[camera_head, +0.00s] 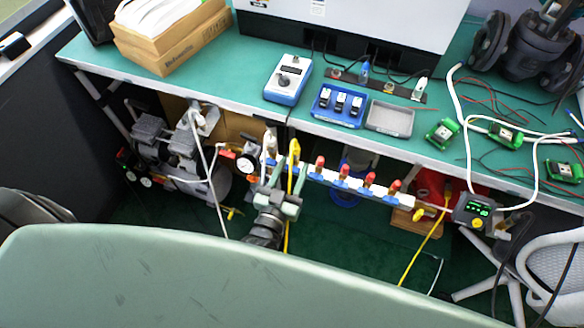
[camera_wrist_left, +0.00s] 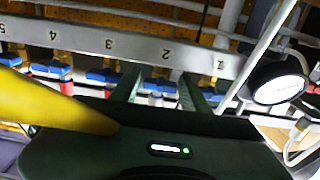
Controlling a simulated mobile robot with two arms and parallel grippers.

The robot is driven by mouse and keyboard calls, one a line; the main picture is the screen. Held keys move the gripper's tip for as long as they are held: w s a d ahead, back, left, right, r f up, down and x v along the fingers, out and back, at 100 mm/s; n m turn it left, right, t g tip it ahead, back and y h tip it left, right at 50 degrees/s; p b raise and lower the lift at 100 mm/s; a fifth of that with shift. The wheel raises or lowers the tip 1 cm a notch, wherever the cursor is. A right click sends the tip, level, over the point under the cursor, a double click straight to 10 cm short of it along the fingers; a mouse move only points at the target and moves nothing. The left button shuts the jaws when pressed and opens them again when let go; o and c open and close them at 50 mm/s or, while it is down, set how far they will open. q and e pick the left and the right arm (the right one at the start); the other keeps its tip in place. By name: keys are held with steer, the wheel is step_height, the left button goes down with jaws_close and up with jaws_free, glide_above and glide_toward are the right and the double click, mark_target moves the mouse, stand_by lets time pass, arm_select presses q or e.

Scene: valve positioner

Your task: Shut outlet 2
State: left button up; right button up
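A white manifold (camera_head: 330,179) with red-topped, blue-bodied outlet valves hangs below the bench front edge. In the left wrist view its grey rail (camera_wrist_left: 135,48) carries upside-down numbers, with 1 at the right. The outlet 2 valve (camera_wrist_left: 158,88) shows a blue part below the 2. My left gripper (camera_head: 281,174) is at the manifold's left end. In the left wrist view its two fingers (camera_wrist_left: 158,92) stand apart, one on each side of the outlet 2 valve. I cannot tell whether they touch it. The lower valve is hidden by my gripper. My right gripper is not in view.
A yellow hose (camera_wrist_left: 50,100) crosses close beside my gripper in the wrist view. A round gauge (camera_head: 245,164) is just left of the manifold. A compressor (camera_head: 165,140) stands under the bench, and a controller box (camera_head: 474,212) is at the manifold's right end.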

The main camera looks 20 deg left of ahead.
arm_select(q)
steer(key=s, duration=0.7)
steer(key=shift+s+a, duration=0.15)
steer(key=shift+s, duration=0.25)
steer(key=s+f+m+g+h, duration=0.1)
steer(key=s+f+g, duration=0.35)
steer(key=f, duration=0.75)
steer(key=s+f+m+g+h, duration=0.1)
steer(key=s+f+g, duration=0.35)
steer(key=f, duration=0.75)
steer(key=s+a+f+g+y, duration=0.1)
steer(key=s+a+f+g, duration=0.2)
steer(key=s+f, duration=0.3)
steer(key=s+a+f+g+y+p, duration=0.1)
steer(key=s+a+f+g, duration=0.3)
steer(key=s, duration=0.9)
step_height(320, 180, down, 3)
steer(key=shift+a, duration=1.15)
steer(key=shift+s, duration=0.1)
